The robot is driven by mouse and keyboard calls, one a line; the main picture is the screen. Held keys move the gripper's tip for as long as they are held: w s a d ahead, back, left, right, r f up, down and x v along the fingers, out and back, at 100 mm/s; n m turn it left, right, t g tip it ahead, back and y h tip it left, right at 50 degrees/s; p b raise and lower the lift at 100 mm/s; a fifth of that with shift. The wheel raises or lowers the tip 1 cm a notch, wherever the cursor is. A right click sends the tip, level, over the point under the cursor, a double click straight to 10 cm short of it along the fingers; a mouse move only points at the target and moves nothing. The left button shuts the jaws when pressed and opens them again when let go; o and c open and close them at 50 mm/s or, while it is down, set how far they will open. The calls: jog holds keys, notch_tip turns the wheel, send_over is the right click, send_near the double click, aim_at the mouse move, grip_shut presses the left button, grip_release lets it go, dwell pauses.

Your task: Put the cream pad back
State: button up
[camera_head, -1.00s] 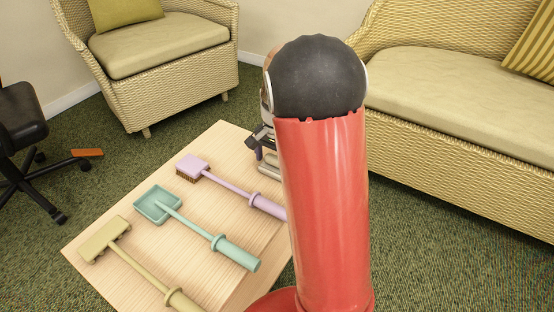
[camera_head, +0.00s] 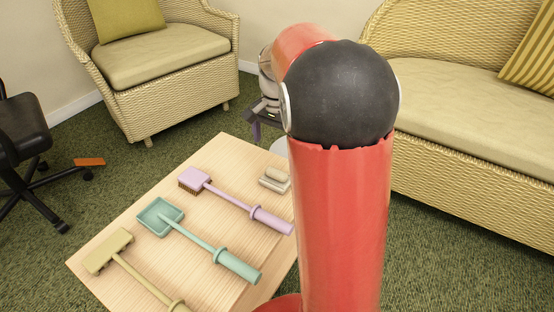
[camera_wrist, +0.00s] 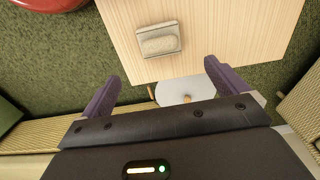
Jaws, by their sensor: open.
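The cream pad (camera_wrist: 159,45) lies on a small grey-beige rectangular holder (camera_wrist: 142,31) near the table's edge in the wrist view. In the head view the pad (camera_head: 277,173) and its holder (camera_head: 272,186) show at the table's far right corner, beside my red arm. My gripper (camera_wrist: 162,70) is open, with its two purple fingers spread and nothing between them. It is raised away from the pad and does not touch it. In the head view my gripper (camera_head: 256,128) is beyond the table's far edge, partly hidden by my arm.
The wooden table (camera_head: 120,285) also holds a lilac brush (camera_head: 233,201), a teal scoop (camera_head: 205,242) and an olive-yellow tool (camera_head: 138,270). A white round object (camera_wrist: 178,92) shows beyond the table edge. A wicker armchair (camera_head: 165,62), sofa (camera_head: 465,165) and black office chair (camera_head: 22,130) stand around.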

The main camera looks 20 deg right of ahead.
jog(key=s+a+r+n+t, duration=0.2)
jog(key=s+a+n, duration=0.3)
jog(key=s, duration=0.6)
jog(key=s+a+r+n+t, duration=0.3)
jog(key=s+a+n, duration=0.2)
jog(key=s, duration=0.6)
jog(key=shift+s+a+n+t, duration=0.2)
jog(key=shift+n+t, duration=0.1)
jog(key=shift+n, duration=0.3)
